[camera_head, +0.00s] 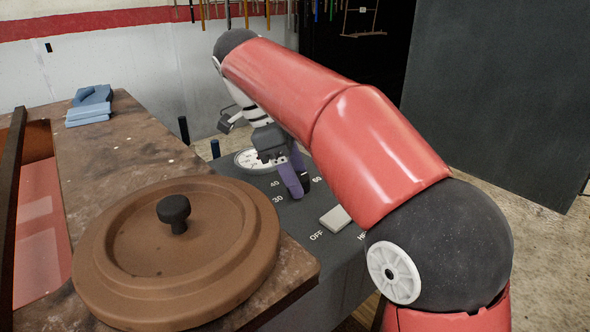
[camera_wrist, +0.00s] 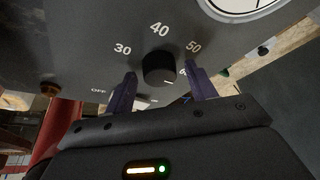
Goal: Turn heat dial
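The heat dial (camera_wrist: 159,68) is a round black knob on a grey panel (camera_wrist: 75,45). The wrist view shows the numbers 30, 40 and 50 around it, and a partly hidden number at its right. A small pale mark shows on its lower right edge. My gripper (camera_wrist: 163,89) is open, with its purple fingers on either side of the dial and visible gaps to it. The fingertips reach about the dial's lower part in the picture. In the head view my gripper (camera_head: 292,178) is over the panel, and my fingers and arm mostly hide the dial.
A white round gauge (camera_head: 252,160) lies behind my gripper. A pale switch (camera_head: 335,218) sits on the panel near OFF. A large brown lid (camera_head: 228,270) with a black knob rests at the left, close to the panel. Blue folded cloths (camera_head: 90,110) lie farther back.

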